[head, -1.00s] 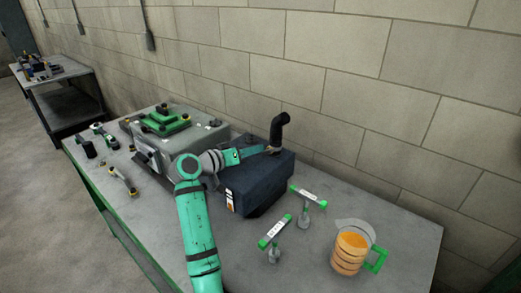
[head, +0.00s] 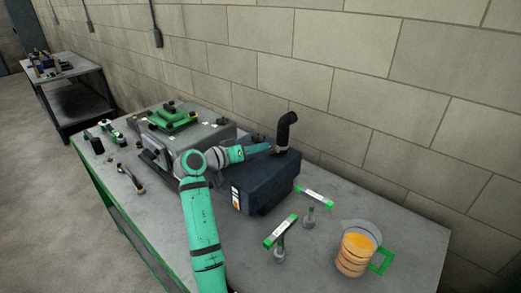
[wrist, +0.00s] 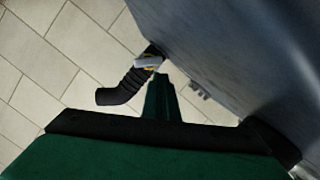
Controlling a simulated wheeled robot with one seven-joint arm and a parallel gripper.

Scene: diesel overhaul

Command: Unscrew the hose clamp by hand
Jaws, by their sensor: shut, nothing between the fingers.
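The black bent hose (head: 287,128) stands up from the dark blue box-shaped unit (head: 262,188) on the bench. The hose clamp (head: 280,150) is a small pale band at the foot of the hose. In the wrist view the ribbed hose (wrist: 122,88) bends left, and the clamp (wrist: 149,63) shows as a silver band with a yellowish part. My gripper (head: 269,147) is shut and empty, its tips just left of the clamp. In the wrist view the green fingers of my gripper (wrist: 158,80) lie together close beside the clamp; whether they touch it I cannot tell.
A grey housing with a green part (head: 172,120) stands left of the blue unit. Small parts lie at the bench's left end. A block wall runs behind.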

